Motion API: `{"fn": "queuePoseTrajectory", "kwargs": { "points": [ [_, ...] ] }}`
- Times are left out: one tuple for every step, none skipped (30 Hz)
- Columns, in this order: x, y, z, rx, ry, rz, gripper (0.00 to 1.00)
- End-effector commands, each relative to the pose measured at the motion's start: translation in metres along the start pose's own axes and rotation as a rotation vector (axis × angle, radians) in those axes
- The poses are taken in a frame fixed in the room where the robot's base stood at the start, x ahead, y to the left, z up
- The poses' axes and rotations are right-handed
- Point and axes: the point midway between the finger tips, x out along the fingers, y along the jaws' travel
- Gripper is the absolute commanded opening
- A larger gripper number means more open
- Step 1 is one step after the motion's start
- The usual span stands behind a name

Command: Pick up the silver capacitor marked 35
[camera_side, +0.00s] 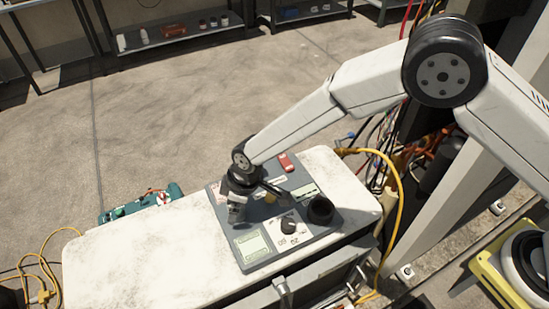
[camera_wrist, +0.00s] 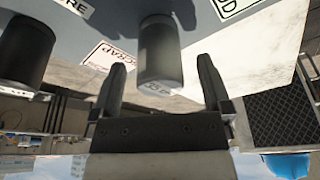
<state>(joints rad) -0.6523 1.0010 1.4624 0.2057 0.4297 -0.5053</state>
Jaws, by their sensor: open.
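A grey metallic cylinder (camera_wrist: 160,50), which looks like the silver capacitor, stands between my gripper's fingers in the wrist view. My gripper (camera_wrist: 162,75) is open, with one black finger on each side of the cylinder and a visible gap to each. In the side view my gripper (camera_side: 242,202) is low over the left part of the grey board, and it hides much of what stands there.
A dark cylinder (camera_wrist: 25,48) stands to the left in the wrist view. The board (camera_side: 330,233) also carries a black cup-like cylinder (camera_side: 320,209), a short dark cylinder (camera_side: 289,226), a red item (camera_side: 286,162) and labels. The white bench top (camera_side: 140,245) is clear to the left.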

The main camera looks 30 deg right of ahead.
Motion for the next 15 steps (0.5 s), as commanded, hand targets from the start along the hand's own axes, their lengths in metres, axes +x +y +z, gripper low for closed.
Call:
{"fn": "queuePoseTrajectory", "kwargs": {
  "points": [
    [0.0, -0.0001, -0.0002, 0.0, 0.0, 0.0, 0.99],
    [-0.0001, -0.0001, -0.0002, 0.0, 0.001, 0.0, 0.99],
    [-0.0001, -0.0001, -0.0003, 0.0, 0.001, 0.0, 0.99],
    [-0.0002, 0.0, -0.0002, 0.0, 0.001, 0.0, 0.99],
    [-0.0002, 0.0, -0.0003, 0.0, 0.001, 0.0, 0.99],
    [-0.0002, 0.0, -0.0002, 0.0, 0.001, 0.0, 0.99],
    [-0.0003, 0.0, -0.0003, 0.0, 0.001, 0.0, 0.99],
    [-0.0003, 0.0, -0.0003, 0.0, 0.001, 0.0, 0.99],
    [-0.0004, 0.0, -0.0003, 0.0, 0.001, 0.0, 0.99],
    [-0.0004, 0.0, -0.0003, 0.0, 0.001, 0.0, 0.99],
    [-0.0004, 0.0, -0.0003, 0.0, 0.001, 0.0, 0.99],
    [-0.0004, 0.0, -0.0002, 0.0, 0.0, 0.0, 0.99],
    [-0.0004, 0.0, -0.0003, 0.0, 0.001, 0.0, 0.96],
    [-0.0004, 0.0, -0.0003, 0.0, 0.001, 0.0, 0.86],
    [-0.0004, 0.0, -0.0002, 0.0, 0.0, 0.0, 0.73]
  ]
}}
